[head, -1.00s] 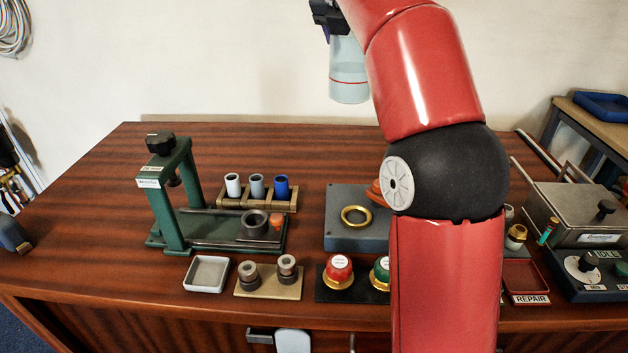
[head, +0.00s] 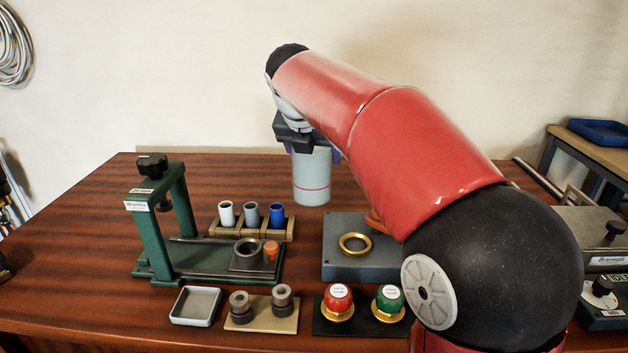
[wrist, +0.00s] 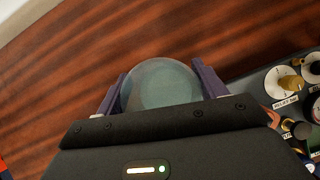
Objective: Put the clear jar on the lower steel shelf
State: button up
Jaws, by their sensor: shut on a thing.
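The clear jar (head: 311,182) is a pale, see-through cylinder with a red line around it. My gripper (head: 312,153) is shut on its upper part, with the jar hanging upright below. In the wrist view the jar (wrist: 160,85) shows from above between the two purple fingers of my gripper (wrist: 161,92). The jar is over or at the back part of the wooden bench; I cannot tell whether its base touches the top. I cannot make out a lower steel shelf in these views.
On the bench (head: 90,230) stand a green press (head: 150,220), a rack of three cylinders (head: 251,228), a grey block with a brass ring (head: 355,245), and red and green knobs (head: 338,298). A white tray (head: 195,306) lies in front. The back left of the bench is clear.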

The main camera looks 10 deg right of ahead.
jog(key=shift+f+b, duration=0.45)
jog(key=shift+f, duration=1.8)
jog(key=shift+f, duration=0.1)
jog(key=o, duration=1.3)
jog(key=shift+c, duration=0.2)
